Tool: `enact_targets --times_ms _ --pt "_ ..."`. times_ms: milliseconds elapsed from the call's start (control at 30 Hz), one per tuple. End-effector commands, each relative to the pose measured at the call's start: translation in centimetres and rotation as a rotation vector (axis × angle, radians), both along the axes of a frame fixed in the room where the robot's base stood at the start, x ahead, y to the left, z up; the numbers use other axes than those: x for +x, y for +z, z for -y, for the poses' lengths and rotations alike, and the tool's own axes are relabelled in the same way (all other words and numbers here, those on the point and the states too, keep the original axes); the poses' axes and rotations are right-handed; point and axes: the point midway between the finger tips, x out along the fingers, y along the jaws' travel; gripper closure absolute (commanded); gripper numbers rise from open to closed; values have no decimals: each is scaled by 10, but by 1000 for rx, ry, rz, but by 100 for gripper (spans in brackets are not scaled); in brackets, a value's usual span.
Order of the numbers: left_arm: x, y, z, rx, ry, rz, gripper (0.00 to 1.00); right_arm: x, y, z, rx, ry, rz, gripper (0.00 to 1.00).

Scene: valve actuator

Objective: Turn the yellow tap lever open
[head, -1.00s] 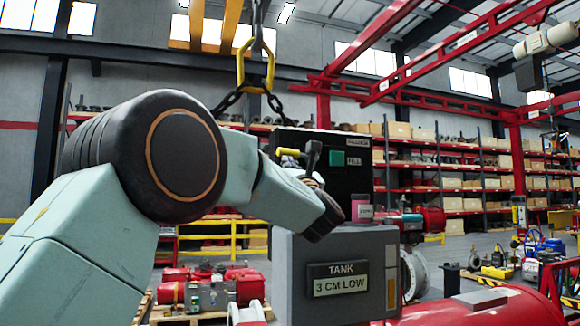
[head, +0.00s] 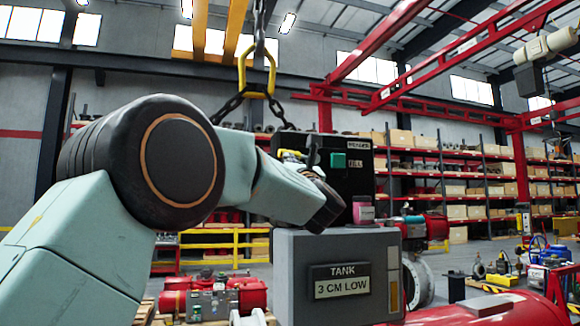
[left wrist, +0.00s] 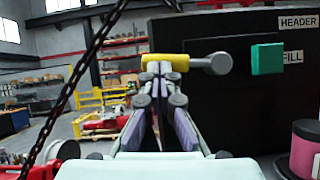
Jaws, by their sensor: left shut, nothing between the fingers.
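The yellow tap lever (left wrist: 166,62) lies level in the left wrist view, joined on its right to a grey round hub on a black panel (left wrist: 225,105). My left gripper (left wrist: 165,68) is shut and empty, its fingertips overlapping the lever's lower edge in that view; I cannot tell whether they touch. In the head view the lever (head: 292,153) is partly hidden by my left gripper (head: 298,161), just in front of it. A green block (left wrist: 267,59) beside a FILL label sits right of the lever. My right gripper is not in view.
A grey box (head: 345,250) with a TANK "3 CM LOW" sign stands below the panel, with a pink jar (head: 363,212) on top. A chain (left wrist: 90,70) hangs left of the gripper in the left wrist view. Red machinery (head: 215,295) stands lower down.

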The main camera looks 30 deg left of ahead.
Motion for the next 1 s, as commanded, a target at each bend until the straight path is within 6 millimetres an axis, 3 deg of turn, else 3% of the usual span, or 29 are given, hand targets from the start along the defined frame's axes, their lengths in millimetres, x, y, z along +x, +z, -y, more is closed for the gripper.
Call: enact_targets --times_ms 267,600,800,1000 --pt "0 5 -1 -2 -2 0 100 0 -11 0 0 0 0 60" --pt "-1 25 -1 -3 -1 3 100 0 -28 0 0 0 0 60" --pt "2 40 1 -2 -1 2 100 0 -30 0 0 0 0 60" --pt "7 55 5 90 -1 -106 100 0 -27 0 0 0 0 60"
